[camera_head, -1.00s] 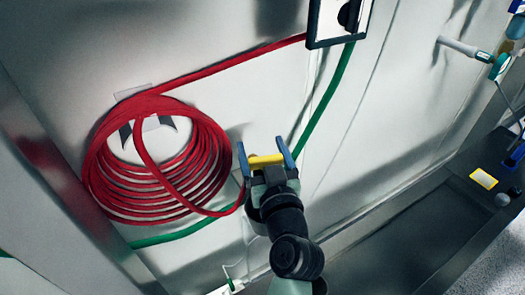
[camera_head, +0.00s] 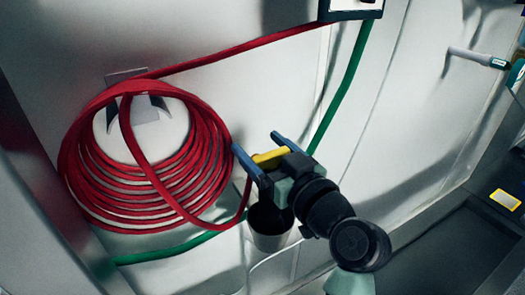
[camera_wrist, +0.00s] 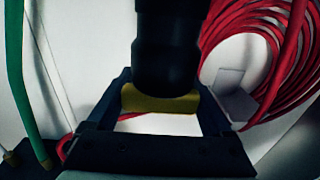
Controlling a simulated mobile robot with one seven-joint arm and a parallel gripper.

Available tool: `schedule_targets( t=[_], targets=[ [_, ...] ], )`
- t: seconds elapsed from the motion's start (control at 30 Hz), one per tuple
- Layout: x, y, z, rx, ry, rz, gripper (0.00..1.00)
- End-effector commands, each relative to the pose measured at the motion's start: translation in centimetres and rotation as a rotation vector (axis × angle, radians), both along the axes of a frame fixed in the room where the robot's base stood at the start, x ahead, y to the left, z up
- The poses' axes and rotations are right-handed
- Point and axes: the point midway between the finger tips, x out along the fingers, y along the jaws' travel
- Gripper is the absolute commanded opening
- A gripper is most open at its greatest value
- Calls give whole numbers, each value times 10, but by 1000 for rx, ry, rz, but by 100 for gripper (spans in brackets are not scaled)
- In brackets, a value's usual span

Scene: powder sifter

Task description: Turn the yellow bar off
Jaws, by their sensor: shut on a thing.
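The yellow bar (camera_head: 270,156) is a short bar by the pale wall, right of the red hose coil. My gripper (camera_head: 257,143) is at the bar, with one blue finger at each end of it, and is shut on it. In the wrist view the yellow bar (camera_wrist: 160,104) lies across between the dark fingers of my gripper (camera_wrist: 161,96). A black cylinder (camera_wrist: 167,50) covers its middle there. The bar's mount is mostly hidden.
A coiled red hose (camera_head: 85,170) hangs on the wall to the left. A green hose (camera_head: 346,85) runs down behind the gripper. A grey cup-like part (camera_head: 270,238) is below the gripper. A dark basin (camera_head: 440,250) is at the lower right.

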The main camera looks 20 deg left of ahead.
Motion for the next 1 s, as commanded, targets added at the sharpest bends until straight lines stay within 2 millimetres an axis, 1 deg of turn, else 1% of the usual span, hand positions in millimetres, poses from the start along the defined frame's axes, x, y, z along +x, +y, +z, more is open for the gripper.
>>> schedule_targets(
  t=[0.1,0.13,0.2,0.43,0.57,0.67,0.9,1.0],
  targets=[
    [0,-1,0,0,0,-2,29],
    [0,-1,0,0,0,-3,88],
    [0,-1,0,0,0,-3,100],
    [0,-1,0,1,-1,-3,100],
    [-4,-8,-1,1,-1,-5,100],
    [-13,-21,-2,0,-1,-7,100],
    [-45,-66,-3,0,-1,-9,100],
    [-57,-81,-2,0,-1,-8,100]
  ],
)
